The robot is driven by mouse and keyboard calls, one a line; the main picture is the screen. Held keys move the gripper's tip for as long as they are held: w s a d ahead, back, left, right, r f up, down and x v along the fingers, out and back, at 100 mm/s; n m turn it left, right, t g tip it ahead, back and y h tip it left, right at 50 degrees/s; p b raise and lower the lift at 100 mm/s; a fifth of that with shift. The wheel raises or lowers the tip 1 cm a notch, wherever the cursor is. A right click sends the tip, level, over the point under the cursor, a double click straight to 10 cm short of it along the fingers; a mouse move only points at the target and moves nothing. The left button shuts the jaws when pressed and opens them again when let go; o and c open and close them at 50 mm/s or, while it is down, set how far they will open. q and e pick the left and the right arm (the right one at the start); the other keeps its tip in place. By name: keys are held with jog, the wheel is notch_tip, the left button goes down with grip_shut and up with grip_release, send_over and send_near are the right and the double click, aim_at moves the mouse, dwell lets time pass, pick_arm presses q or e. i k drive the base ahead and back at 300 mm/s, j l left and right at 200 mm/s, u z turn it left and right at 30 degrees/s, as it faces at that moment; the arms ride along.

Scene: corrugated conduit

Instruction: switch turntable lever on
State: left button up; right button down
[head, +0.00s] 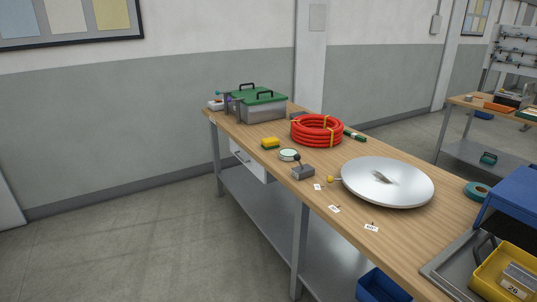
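A silver round turntable (387,183) lies on the wooden workbench (377,154), with a small raised piece at its middle. The lever leans up and to the left. Neither of my grippers is in view.
A red coiled conduit (317,130) lies behind the lever box. Green-lidded bins (262,105) stand at the far end. A blue box (512,211) and a yellow bin (505,272) are at right.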

aim_at(297, 157)
jog(key=i+j+u, duration=0.1)
jog(key=i+j, duration=0.4)
jog(key=i, duration=0.15)
jog(key=i+j, duration=0.5)
jog(key=i, duration=0.15)
jog(key=k+j+u, duration=0.05)
